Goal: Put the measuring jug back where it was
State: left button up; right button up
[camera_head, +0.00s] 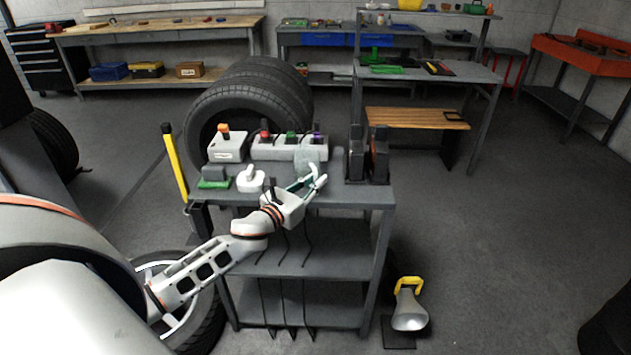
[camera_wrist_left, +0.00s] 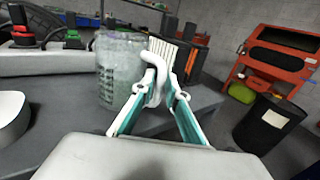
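The measuring jug (camera_head: 307,159) is a translucent, greyish vessel at the back right of the grey bench's top. In the left wrist view, the jug (camera_wrist_left: 118,68) is upright, with marks on its side and a pale curved handle (camera_wrist_left: 156,78) on its right. My left gripper (camera_head: 318,180) reaches in from the left, and its teal-padded fingers (camera_wrist_left: 160,92) are closed in on both sides of the handle. The fingers hide part of the handle. I cannot tell whether the jug's base touches the bench. My right gripper is not in view.
The grey bench (camera_head: 372,195) also holds a row of coloured knobs (camera_head: 290,148), a white box (camera_head: 228,148), a white object (camera_head: 250,179) and dark upright units (camera_head: 378,155) right of the jug. Tyres (camera_head: 245,105) stand behind. A lamp (camera_head: 409,310) stands on the floor.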

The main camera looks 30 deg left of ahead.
pick_arm(q)
jog(key=shift+o, duration=0.2)
jog(key=shift+r, duration=0.1)
jog(key=shift+r, duration=0.15)
jog(key=shift+s, duration=0.35)
jog(key=s, duration=1.1)
jog(key=s+d+f+n+g, duration=0.2)
jog(key=s+d+f+n, duration=0.3)
jog(key=f+n, duration=0.4)
jog(key=s+d+f+n+g, duration=0.2)
jog(key=s+d+f+n, duration=0.25)
jog(key=f+n, duration=0.45)
jog(key=s+d+f+n+g+h, duration=0.1)
jog(key=s+d+f+n+g, duration=0.2)
jog(key=s+d+f+n, duration=0.6)
jog(key=s+d+n, duration=0.2)
jog(key=d+n, duration=0.1)
jog(key=n, duration=0.2)
jog(key=shift+s+d+f+g+h, duration=0.15)
jog(key=shift+s+d+g+h, duration=0.15)
jog(key=shift+s, duration=0.05)
